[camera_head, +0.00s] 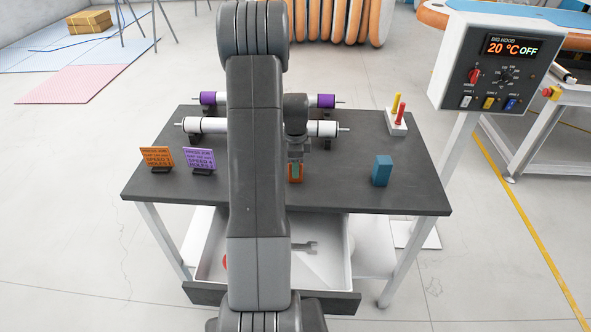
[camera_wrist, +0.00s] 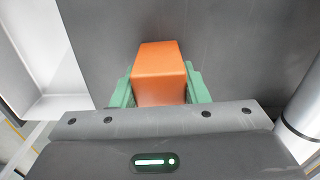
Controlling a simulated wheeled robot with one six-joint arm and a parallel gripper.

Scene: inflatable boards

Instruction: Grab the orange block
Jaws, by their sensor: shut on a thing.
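The orange block (camera_head: 296,179) is at the front middle of the dark table, partly covered by my gripper. In the wrist view the orange block (camera_wrist: 159,72) fills the space between the green fingers. My gripper (camera_head: 296,168) points down over the block, with a finger on either side. The gripper also shows in the wrist view (camera_wrist: 160,86), shut on the block. I cannot tell whether the block touches the tabletop.
A blue block (camera_head: 382,171) stands to the right on the table (camera_head: 345,196). Orange (camera_head: 157,158) and purple (camera_head: 200,159) signs stand at left. White rollers (camera_head: 205,125) lie behind. A white holder (camera_head: 396,123) with red and yellow pegs is at back right. An open drawer (camera_head: 330,297) is below.

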